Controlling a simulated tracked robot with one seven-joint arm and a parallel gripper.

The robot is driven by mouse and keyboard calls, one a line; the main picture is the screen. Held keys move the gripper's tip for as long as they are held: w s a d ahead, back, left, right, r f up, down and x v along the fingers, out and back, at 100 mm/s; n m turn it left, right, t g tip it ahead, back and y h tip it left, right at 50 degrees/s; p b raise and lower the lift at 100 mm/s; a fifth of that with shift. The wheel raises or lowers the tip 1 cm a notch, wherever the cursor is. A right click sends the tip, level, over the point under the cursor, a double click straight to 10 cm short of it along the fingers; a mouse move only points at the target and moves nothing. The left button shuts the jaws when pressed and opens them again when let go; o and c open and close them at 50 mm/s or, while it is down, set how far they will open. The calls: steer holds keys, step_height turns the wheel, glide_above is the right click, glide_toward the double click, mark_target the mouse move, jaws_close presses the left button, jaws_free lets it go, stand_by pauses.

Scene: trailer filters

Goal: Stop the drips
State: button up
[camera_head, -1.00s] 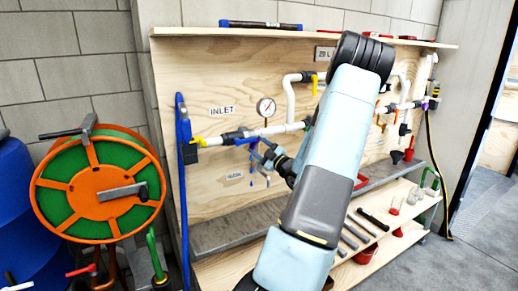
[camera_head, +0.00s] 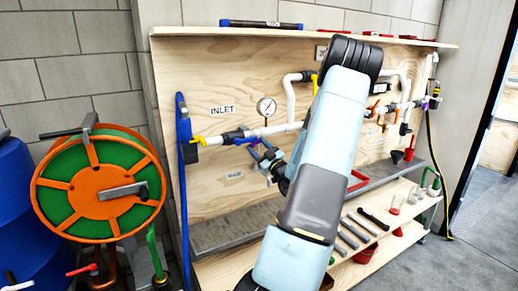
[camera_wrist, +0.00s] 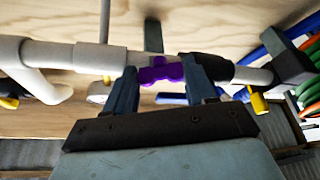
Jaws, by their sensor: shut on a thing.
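A white pipe line (camera_head: 270,130) runs along the plywood panel from the INLET label (camera_head: 222,110), with a round gauge (camera_head: 266,106) above it. In the wrist view, a purple valve handle (camera_wrist: 160,71) sits on the pipe between a pale fitting (camera_wrist: 100,58) and a dark fitting (camera_wrist: 206,67). My gripper (camera_wrist: 164,80) has its two fingers on either side of the purple handle, shut on it. In the head view my gripper (camera_head: 262,158) is just below the pipe, partly hidden by my arm. No drips can be made out.
A yellow-handled valve (camera_head: 197,140) is at the pipe's left end. A grey ledge (camera_head: 225,228) runs below the panel, above a shelf with tools. Open floor (camera_head: 485,215) lies right.

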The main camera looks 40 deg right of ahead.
steer(key=shift+a+f+m+h, duration=0.15)
steer(key=shift+m+h, duration=0.5)
steer(key=shift+m, duration=0.75)
steer(key=shift+a+r+m+h, duration=0.1)
steer(key=shift+m+h, duration=0.55)
steer(key=shift+m, duration=0.75)
steer(key=shift+f, duration=0.1)
steer(key=o, duration=1)
steer(key=shift+o, duration=0.2)
steer(key=v, duration=1.3)
steer(key=shift+s+a, duration=0.2)
steer(key=shift+s, duration=0.1)
